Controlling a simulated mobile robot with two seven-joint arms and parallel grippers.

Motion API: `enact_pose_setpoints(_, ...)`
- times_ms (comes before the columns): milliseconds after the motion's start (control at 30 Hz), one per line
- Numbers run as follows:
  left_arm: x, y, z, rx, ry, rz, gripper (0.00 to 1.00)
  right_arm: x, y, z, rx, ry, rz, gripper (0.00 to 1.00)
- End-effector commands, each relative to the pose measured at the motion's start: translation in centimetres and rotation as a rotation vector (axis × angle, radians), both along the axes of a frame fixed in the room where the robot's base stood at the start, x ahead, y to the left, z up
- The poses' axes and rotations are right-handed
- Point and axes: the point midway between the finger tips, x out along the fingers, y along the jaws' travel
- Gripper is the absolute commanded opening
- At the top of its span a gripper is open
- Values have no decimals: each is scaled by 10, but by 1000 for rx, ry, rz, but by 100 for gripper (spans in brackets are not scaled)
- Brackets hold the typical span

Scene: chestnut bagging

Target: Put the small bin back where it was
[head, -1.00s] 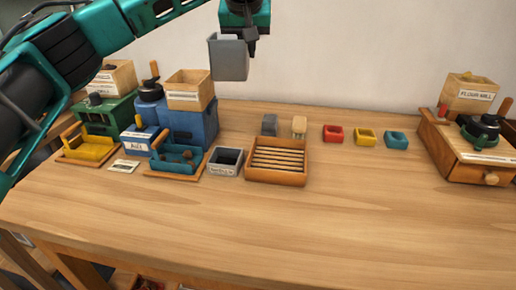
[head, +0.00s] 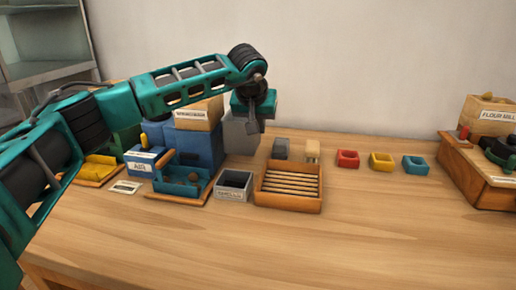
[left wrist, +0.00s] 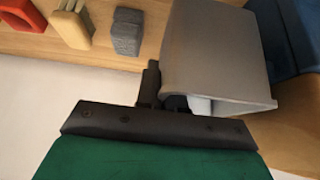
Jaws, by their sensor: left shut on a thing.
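The small bin (head: 238,136) is plain grey and hangs from my left gripper (head: 262,120), to the right of the blue machine (head: 198,145) and left of the grey block (head: 280,149). My left gripper is shut on its wall. In the left wrist view the bin (left wrist: 212,50) fills the upper right and the gripper fingers (left wrist: 163,98) sit at its edge. I cannot tell whether its bottom touches the table. My right gripper is in neither view.
In front stand a labelled grey bin (head: 220,193) and a slatted wooden tray (head: 290,207). A brush-like block (head: 313,151) and red (head: 348,159), yellow (head: 381,162) and teal (head: 415,166) cups lie to the right. A flour mill (head: 480,185) stands far right. The front table is clear.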

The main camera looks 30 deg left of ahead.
Motion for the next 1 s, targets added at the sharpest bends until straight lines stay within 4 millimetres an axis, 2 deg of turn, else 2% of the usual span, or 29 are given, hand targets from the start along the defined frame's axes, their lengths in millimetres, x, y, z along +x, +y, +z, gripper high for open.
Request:
enact_pose_setpoints(233, 0, 0, -19, 1, -1, 1, 0, 0, 0, -4, 3, 0, -3, 43)
enact_pose_setpoints(467, 0, 0, -53, 0, -1, 0, 0, 0, 1, -10, 6, 1, -5, 43)
enact_pose_setpoints(867, 0, 0, -58, 0, -2, 1, 0, -1, 1, -12, 6, 3, -7, 43)
enact_pose_setpoints(900, 0, 0, -58, 0, -1, 1, 10, -1, 1, -11, 6, 3, -7, 43)
enact_pose_setpoints(1000, 0, 0, -58, 1, -1, 1, 20, -1, 1, -11, 6, 4, -7, 43)
